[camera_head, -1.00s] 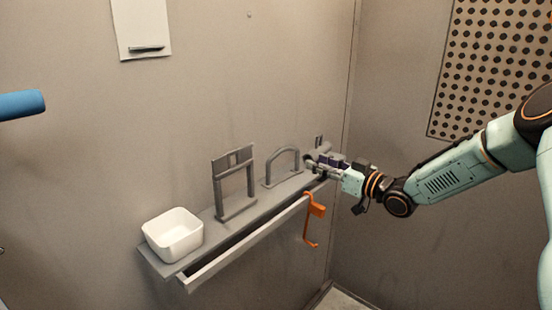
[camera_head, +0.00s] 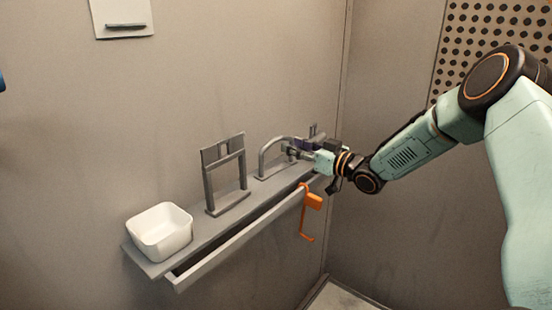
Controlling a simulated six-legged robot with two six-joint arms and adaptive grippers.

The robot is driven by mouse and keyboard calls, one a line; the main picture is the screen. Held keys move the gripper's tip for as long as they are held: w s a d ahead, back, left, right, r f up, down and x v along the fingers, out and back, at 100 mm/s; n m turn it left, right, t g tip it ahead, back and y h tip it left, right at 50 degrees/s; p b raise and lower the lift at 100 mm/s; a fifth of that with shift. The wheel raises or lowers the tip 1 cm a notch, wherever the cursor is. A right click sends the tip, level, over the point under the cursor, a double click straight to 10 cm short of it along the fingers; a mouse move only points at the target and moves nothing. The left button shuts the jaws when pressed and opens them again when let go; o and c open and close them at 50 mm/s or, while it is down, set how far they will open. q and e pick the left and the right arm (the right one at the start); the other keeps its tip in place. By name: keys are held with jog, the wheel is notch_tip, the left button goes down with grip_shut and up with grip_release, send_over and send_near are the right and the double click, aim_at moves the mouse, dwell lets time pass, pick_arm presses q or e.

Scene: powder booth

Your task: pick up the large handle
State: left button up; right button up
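A grey arched handle (camera_head: 264,158) stands upright on a flat base on the wall shelf. To its left stands a taller grey rectangular frame (camera_head: 208,180) with a plate across its top. Which of the two is the large handle, I cannot tell for sure. My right gripper (camera_head: 291,152) is at the right side of the arch, with its fingertips close to the arch's right leg. Whether they touch it or close around it is too small to tell. My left gripper is not in view.
An orange hook (camera_head: 313,202) hangs from the rail near the right end. A small grey piece (camera_head: 313,129) is partly hidden behind my gripper.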

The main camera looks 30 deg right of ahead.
jog(key=shift+x, duration=0.8)
jog(key=shift+w, duration=0.25)
jog(key=shift+r, duration=0.1)
jog(key=c, duration=0.8)
grip_shut()
